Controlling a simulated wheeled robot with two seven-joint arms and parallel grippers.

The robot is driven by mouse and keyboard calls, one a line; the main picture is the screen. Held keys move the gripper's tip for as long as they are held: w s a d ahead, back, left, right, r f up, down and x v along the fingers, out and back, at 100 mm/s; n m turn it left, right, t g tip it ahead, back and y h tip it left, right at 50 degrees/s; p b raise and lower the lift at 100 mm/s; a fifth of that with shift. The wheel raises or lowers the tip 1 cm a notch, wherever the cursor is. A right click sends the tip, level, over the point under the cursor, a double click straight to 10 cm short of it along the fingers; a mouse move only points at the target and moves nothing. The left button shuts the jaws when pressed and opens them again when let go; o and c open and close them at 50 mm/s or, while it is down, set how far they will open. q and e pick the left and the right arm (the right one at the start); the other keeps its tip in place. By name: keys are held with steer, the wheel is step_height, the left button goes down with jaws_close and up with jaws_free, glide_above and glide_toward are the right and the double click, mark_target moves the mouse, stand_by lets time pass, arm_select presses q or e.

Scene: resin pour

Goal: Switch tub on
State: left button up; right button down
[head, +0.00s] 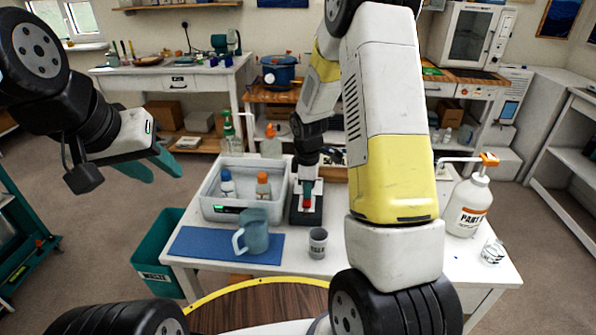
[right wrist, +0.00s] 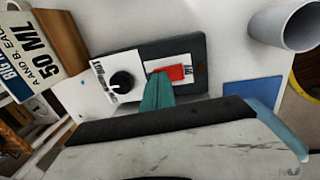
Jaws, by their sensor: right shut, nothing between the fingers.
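The tub (head: 208,207) is a pale grey open container on the white table, with a small green-lit panel on its front. Two small bottles, one blue-capped (head: 227,182) and one orange-capped (head: 263,185), stand in it. A dark control box (head: 296,216) sits to its right. The right wrist view shows its black dial (right wrist: 122,82) and red rocker switch (right wrist: 172,73). My right gripper (head: 307,186) is shut and empty. Its teal fingertips (right wrist: 158,88) are at the red switch's edge; I cannot tell whether they touch. My left gripper (head: 150,168) is open and empty, left of the table.
A blue mat (head: 200,244) with a translucent blue jug (head: 258,232) lies before the tub. A grey cup (head: 318,243) stands close to the box. A white pump bottle (head: 468,205) is at the right. A teal waste bin (head: 155,250) stands left of the table.

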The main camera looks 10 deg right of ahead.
stand_by(0.3)
steer(key=shift+w+f, duration=0.1)
steer(key=shift+f, duration=0.15)
steer(key=shift+g, duration=0.3)
steer(key=shift+s, duration=0.2)
steer(key=shift+s+a+r, duration=0.15)
steer(key=shift+s, duration=0.45)
steer(key=shift+r, duration=0.15)
steer(key=shift+a+r, duration=0.1)
steer(key=shift+r, duration=0.25)
step_height(320, 180, up, 13)
steer(key=s, duration=0.2)
steer(key=shift+a, duration=0.2)
